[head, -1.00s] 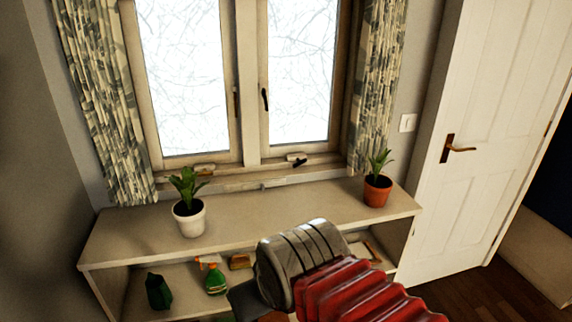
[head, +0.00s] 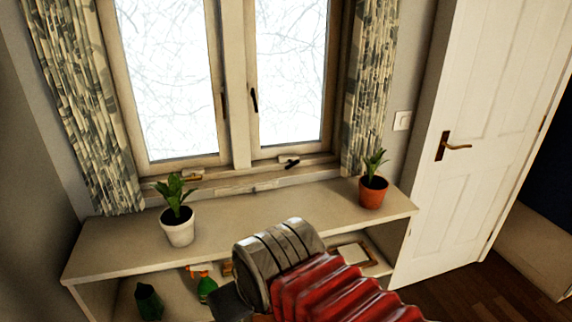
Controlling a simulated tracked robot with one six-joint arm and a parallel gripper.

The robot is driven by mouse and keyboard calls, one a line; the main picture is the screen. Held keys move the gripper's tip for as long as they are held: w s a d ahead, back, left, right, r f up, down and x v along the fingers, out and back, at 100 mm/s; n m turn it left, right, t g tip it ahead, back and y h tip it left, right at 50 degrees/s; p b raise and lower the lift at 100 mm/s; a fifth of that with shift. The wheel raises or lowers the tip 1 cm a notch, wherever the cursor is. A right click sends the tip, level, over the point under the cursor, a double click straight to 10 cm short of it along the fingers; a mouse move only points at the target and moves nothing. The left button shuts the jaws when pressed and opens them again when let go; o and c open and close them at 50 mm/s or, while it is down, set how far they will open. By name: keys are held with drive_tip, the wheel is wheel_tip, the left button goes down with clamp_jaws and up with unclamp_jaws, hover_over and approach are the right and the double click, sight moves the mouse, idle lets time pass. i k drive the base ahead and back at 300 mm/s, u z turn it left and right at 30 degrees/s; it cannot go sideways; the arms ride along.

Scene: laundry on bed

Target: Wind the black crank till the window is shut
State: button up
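The window (head: 244,140) has two wooden-framed panes above a low shelf unit. A small black crank (head: 289,162) sits on a pale mount at the sill under the right pane. A black handle (head: 254,99) is on the left side of the right pane's frame. Whether either pane stands slightly open is hard to tell. My arm, with a grey metal joint and red ribbed sleeve, reaches in from the bottom, in front of the shelf and well below the crank. My gripper's fingers cannot be made out; only a dark part shows at the arm's left end.
A white pot with a plant (head: 178,225) stands left on the shelf top (head: 243,220), and a terracotta pot with a plant (head: 373,191) stands right. The top between them is clear. Curtains (head: 84,110) flank the window. A white door (head: 480,140) is at right.

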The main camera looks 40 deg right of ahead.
sight(292, 164)
drive_tip(key=i, duration=0.9)
